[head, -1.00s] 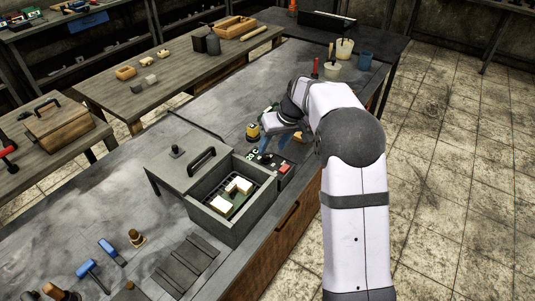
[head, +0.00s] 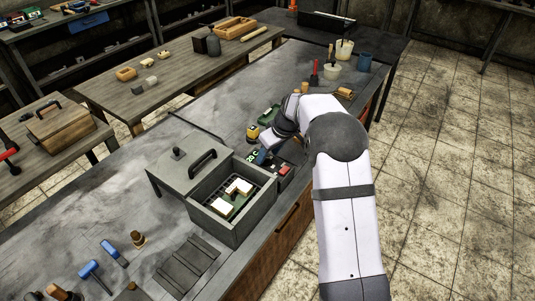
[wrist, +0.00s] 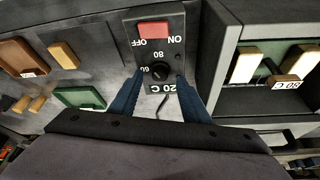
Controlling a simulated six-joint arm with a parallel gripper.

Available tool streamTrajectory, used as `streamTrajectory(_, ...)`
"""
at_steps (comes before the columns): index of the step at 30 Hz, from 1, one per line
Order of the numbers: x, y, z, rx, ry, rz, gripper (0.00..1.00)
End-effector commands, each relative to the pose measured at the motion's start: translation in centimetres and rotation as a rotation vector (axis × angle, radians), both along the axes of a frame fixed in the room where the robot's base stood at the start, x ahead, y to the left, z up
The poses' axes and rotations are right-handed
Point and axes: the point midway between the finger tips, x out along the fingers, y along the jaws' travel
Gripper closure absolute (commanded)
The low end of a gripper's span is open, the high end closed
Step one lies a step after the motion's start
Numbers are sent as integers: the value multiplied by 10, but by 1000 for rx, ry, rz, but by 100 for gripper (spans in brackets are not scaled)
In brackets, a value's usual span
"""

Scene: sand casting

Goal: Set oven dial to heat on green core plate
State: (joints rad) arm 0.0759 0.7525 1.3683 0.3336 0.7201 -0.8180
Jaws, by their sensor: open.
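The oven (head: 238,233) is a grey open box. Pale cores (head: 238,188) sit inside it on a dark rack, with a green plate (head: 229,211) partly showing under them. Its control panel (wrist: 126,30) fills the middle of the wrist view, upside down, with a red ON/OFF switch (wrist: 153,29), a black dial (wrist: 160,71) marked 60 and 80, and a "20 C" readout (wrist: 161,88). My gripper (wrist: 158,77) is open, one blue finger on each side of the dial. I cannot tell whether they touch it. In the head view my gripper (head: 264,157) is over the panel.
The oven's grey lid (head: 180,167) with a black handle lies left of the box. A green tray (wrist: 80,97) and a brown tray (wrist: 22,57) lie beyond the panel. An "80 C" label (wrist: 284,85) shows beside the cores. Hammers and tools lie at front left.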

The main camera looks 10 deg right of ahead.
Motion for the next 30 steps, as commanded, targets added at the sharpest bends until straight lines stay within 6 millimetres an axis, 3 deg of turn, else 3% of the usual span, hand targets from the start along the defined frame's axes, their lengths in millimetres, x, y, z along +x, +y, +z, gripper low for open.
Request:
streamTrajectory(7, 7, 4, -18, 0, 0, 1, 57)
streamTrajectory(17, 8, 4, -21, 0, -1, 0, 57)
streamTrajectory(23, 8, 4, -21, 0, -1, 0, 98)
streamTrajectory(30, 8, 4, -20, 0, 0, -12, 97)
